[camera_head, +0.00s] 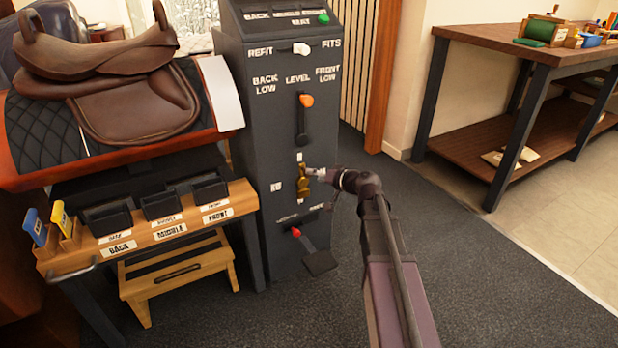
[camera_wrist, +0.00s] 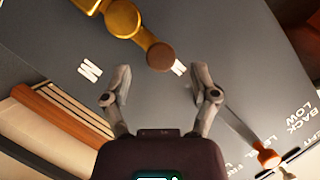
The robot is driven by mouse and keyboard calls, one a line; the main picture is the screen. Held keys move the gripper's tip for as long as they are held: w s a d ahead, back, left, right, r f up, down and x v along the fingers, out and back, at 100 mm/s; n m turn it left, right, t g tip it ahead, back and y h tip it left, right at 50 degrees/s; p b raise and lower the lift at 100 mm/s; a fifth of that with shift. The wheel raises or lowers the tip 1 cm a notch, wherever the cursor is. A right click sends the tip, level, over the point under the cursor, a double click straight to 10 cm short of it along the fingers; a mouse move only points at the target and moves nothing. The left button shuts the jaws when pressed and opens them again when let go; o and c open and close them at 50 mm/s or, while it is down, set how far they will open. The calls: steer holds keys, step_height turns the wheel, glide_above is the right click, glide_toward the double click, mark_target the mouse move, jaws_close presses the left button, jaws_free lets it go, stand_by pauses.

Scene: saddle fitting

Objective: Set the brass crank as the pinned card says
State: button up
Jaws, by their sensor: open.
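The brass crank (camera_head: 304,177) is mounted on the front of the dark grey column, below the orange-knobbed lever. In the wrist view the crank (camera_wrist: 122,18) ends in a round brown knob (camera_wrist: 160,57). My gripper (camera_head: 312,172) is at the crank from the right, partly covering it. In the wrist view my gripper (camera_wrist: 161,88) is open, with the knob just ahead of the gap between its fingers; whether they touch it I cannot tell. White marks (camera_wrist: 90,70) stand on the panel around the crank, too small to read surely. I cannot make out a pinned card.
Above the crank are a lever with an orange knob (camera_head: 306,101) and a white REFIT/FITS slider (camera_head: 301,49). A pedal (camera_head: 320,262) juts out below. A saddle (camera_head: 105,75) and a labelled bin shelf (camera_head: 150,238) stand left. A workbench (camera_head: 480,37) stands right, with open floor before it.

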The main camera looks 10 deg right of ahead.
mark_target(308, 177)
steer(key=shift+b+x, duration=0.35)
steer(key=shift+x, duration=1.5)
